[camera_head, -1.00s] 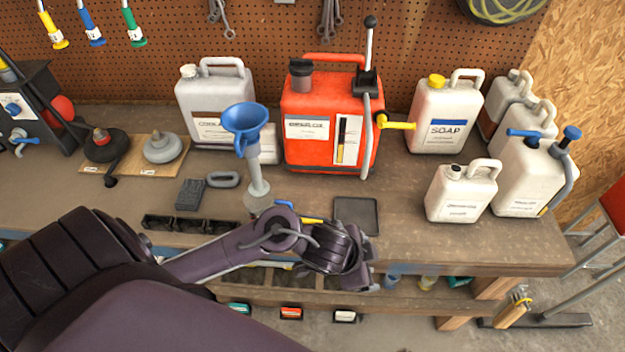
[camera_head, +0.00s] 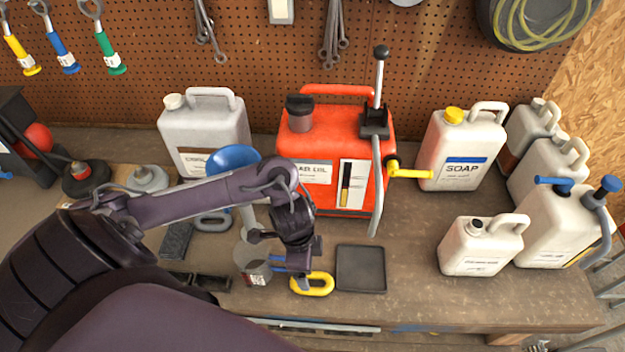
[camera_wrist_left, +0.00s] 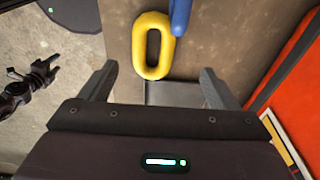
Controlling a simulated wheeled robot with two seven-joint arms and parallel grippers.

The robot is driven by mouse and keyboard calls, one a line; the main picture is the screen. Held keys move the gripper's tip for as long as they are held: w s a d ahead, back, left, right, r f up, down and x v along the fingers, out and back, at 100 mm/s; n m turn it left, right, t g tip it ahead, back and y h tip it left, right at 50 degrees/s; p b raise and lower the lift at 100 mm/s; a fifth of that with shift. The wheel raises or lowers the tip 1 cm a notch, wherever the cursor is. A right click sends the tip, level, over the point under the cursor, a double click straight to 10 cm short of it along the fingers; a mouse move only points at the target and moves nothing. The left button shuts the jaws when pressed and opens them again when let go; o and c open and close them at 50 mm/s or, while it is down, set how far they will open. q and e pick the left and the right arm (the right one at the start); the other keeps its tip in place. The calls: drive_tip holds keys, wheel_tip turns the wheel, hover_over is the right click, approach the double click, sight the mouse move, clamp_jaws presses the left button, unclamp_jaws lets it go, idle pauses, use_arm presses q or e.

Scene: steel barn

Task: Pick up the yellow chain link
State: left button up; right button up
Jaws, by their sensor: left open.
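The yellow chain link (camera_head: 319,291) lies flat on the bench, just left of a dark square tray (camera_head: 361,268). My left gripper (camera_head: 300,272) is above it, with the link's far side partly covered by the hand. In the left wrist view the link (camera_wrist_left: 139,45) lies ahead of my left gripper (camera_wrist_left: 157,84), beyond the gap between its two spread fingers. The gripper is open and empty. A dark shape at the left of the wrist view, over the floor, looks like my right gripper (camera_wrist_left: 30,92); its jaws are unclear.
A blue piece (camera_wrist_left: 180,15) lies close beside the link. A red jug (camera_head: 330,135) stands behind, with a blue funnel (camera_head: 232,160) left of it. White jugs, one marked soap (camera_head: 458,150), stand right. Bare bench shows right of the tray.

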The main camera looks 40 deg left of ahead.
sight(313, 284)
use_arm(q)
drive_tip(key=f, duration=0.1)
drive_tip(key=d+f, duration=0.1)
drive_tip(key=f, duration=0.1)
drive_tip(key=shift+s+d+f, duration=0.15)
drive_tip(key=shift+s+f, duration=0.15)
drive_tip(key=shift+s, duration=0.1)
wheel_tip(313, 284, down, 3)
drive_tip(key=shift+w+d+r, duration=0.15)
drive_tip(key=shift+w+f, duration=0.1)
drive_tip(key=shift+f, duration=0.35)
drive_tip(key=shift+c, duration=0.9)
drive_tip(key=c, duration=1)
drive_tip(key=shift+o, duration=0.2)
drive_tip(key=shift+w, duration=0.1)
use_arm(e)
drive_tip(key=shift+s+d+f, duration=0.1)
drive_tip(key=shift+s+d, duration=0.35)
drive_tip(key=shift+s, duration=0.15)
drive_tip(key=shift+s+d, duration=0.4)
drive_tip(key=shift+s, duration=0.2)
